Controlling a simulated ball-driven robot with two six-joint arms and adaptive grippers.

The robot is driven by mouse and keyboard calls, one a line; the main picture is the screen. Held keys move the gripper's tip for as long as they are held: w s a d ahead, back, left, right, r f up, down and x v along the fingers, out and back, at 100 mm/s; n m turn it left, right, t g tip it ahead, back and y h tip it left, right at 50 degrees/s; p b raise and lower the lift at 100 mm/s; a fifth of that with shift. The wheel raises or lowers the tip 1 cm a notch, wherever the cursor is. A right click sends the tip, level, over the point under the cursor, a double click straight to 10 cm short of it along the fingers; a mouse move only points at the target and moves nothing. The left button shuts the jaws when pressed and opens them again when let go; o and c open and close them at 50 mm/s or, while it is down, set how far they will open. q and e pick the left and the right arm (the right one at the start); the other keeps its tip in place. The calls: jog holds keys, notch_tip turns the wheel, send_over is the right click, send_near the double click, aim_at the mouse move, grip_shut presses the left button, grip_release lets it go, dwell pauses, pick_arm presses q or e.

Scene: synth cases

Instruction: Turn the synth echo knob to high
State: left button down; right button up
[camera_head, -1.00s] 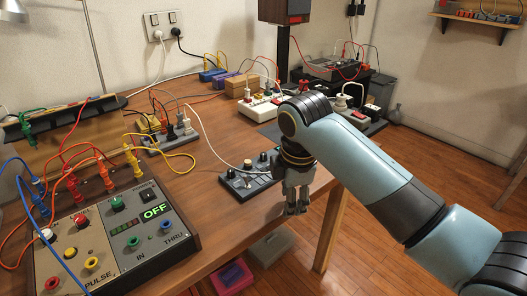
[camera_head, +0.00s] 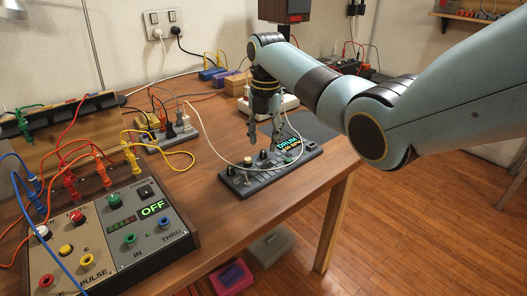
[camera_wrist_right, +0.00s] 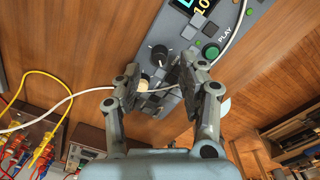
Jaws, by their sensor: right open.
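The synth (camera_head: 272,176) is a small grey panel with knobs, keys and a lit display, lying near the table's right edge. In the right wrist view the synth (camera_wrist_right: 172,24) shows a black knob (camera_wrist_right: 158,54), a cream knob (camera_wrist_right: 143,83) and a green button marked PLAY (camera_wrist_right: 210,52). No echo label is readable, so I cannot tell which knob it names. My right gripper (camera_head: 265,144) is open above the synth, fingers pointing down. In the wrist view my right gripper (camera_wrist_right: 160,74) has its fingers apart around the knob area, holding nothing. My left gripper is out of view.
A thin white cable (camera_wrist_right: 90,92) crosses the synth. A larger control box (camera_head: 120,245) reading OFF, with coloured plugs and cables, stands at front left. A power strip (camera_head: 172,137) lies behind. Bare wood (camera_head: 215,205) surrounds the synth's left and front.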

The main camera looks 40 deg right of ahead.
aim_at(264, 151)
jog(key=shift+f+b, duration=0.3)
jog(key=shift+f, duration=1.5)
jog(key=shift+c, duration=0.2)
grip_shut()
